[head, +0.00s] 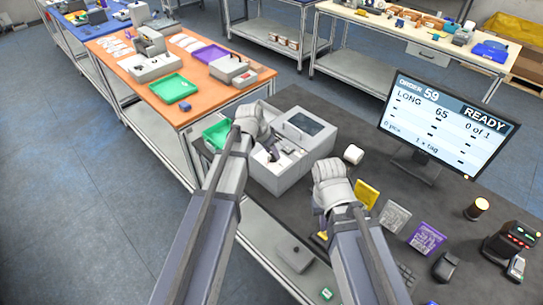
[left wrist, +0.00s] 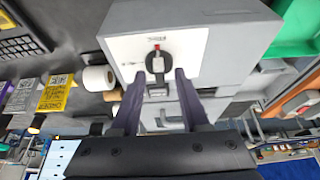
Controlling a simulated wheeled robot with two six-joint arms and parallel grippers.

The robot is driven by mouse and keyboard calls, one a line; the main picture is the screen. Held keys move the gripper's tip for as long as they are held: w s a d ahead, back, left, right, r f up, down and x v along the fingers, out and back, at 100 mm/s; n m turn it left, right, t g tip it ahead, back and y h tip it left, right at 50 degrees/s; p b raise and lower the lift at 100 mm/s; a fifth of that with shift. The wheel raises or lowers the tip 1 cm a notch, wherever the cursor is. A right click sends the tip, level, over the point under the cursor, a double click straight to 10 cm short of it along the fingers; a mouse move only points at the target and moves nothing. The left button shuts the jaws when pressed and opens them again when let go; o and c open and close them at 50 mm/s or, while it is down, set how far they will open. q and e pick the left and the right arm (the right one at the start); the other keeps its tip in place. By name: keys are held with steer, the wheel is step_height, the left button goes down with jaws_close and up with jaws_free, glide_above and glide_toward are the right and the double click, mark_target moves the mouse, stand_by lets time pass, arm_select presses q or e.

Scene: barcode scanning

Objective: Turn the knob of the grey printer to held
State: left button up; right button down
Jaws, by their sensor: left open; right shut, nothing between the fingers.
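The grey printer (head: 277,178) stands on the dark table in the head view, with a dark window on its top. In the left wrist view the printer body (left wrist: 225,32) fills the upper middle. Its white panel carries a dark knob (left wrist: 157,62) with a red mark at its upper end in the picture. My left gripper (left wrist: 159,76) is open, with one finger on each side of the knob; I cannot tell whether they touch it. In the head view my left gripper (head: 250,120) is over the printer and hides part of it. My right gripper (head: 331,170) is shut and empty, right of the printer.
A monitor (head: 446,118) reads order 59, LONG, 65, READY, 0 of 1. A white roll (head: 353,154), yellow card (head: 367,193), purple card (head: 427,238) and scanner (head: 446,266) lie to the right. A green tray (head: 217,134) is left of the printer.

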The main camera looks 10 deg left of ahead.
arm_select(q)
steer(key=shift+c, duration=0.2)
jaws_close()
stand_by(0.4)
